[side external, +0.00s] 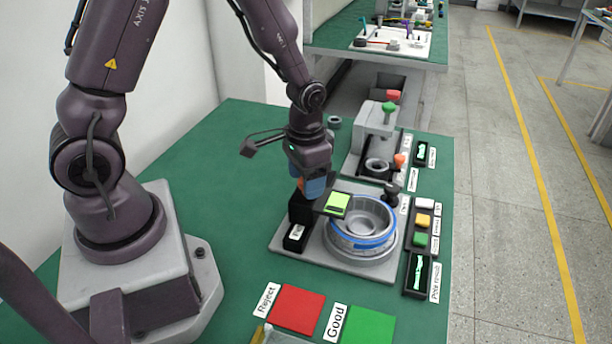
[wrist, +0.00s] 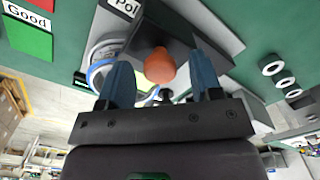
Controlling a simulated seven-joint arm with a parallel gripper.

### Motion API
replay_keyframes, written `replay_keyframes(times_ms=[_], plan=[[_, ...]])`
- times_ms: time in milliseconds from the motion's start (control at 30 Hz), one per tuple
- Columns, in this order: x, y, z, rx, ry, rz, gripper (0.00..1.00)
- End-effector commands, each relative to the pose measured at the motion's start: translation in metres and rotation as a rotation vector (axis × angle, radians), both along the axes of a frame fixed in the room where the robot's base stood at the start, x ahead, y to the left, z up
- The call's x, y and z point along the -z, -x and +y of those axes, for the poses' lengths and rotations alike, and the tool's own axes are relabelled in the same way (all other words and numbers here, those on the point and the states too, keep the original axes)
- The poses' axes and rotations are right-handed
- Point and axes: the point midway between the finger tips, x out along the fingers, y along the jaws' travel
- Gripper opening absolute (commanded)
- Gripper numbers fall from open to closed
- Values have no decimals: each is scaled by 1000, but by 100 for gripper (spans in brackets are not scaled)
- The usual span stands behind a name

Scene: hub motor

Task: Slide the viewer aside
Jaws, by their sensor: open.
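The viewer (side external: 337,204) is a dark block with a bright green screen, reaching over the left edge of the silver hub motor (side external: 372,216), which has a blue ring. In the wrist view the viewer's dark body (wrist: 160,28) carries a round orange knob (wrist: 160,66). My gripper (side external: 313,188) is low over the viewer with its blue fingers pointing down. In the wrist view my gripper (wrist: 160,78) is open, with one finger on each side of the knob and visible gaps between. The hub motor is partly hidden behind the viewer and fingers there.
A red Reject pad (side external: 297,309) and a green Good pad (side external: 357,326) lie at the front. Yellow, white and green buttons (side external: 422,221) stand right of the hub. A grey press (side external: 375,130) stands behind. The green table is clear left of the fixture.

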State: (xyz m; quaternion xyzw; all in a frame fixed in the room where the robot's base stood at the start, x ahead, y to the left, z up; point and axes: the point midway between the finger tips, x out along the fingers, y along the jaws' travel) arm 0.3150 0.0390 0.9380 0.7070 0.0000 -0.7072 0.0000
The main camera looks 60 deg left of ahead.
Motion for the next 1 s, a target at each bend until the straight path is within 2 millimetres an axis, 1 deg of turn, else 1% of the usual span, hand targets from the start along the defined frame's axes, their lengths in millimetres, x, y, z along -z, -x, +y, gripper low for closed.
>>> replay_keyframes(times_ms=[233, 267, 300, 367, 400, 500, 667, 767, 900, 1000], plan=[[1, 0, 0, 0, 0, -1, 59], [1, 0, 0, 0, 0, -1, 52], [1, 0, 0, 0, 0, -1, 43], [0, 0, 0, 0, 0, -1, 29], [0, 0, 0, 0, 0, -1, 20], [0, 0, 0, 0, 0, -1, 0], [0, -5, 4, -2, 0, -1, 0], [1, -18, 18, -5, -1, -2, 0], [1, -45, 45, -6, -1, -3, 0], [1, -62, 61, -4, -1, -4, 0]])
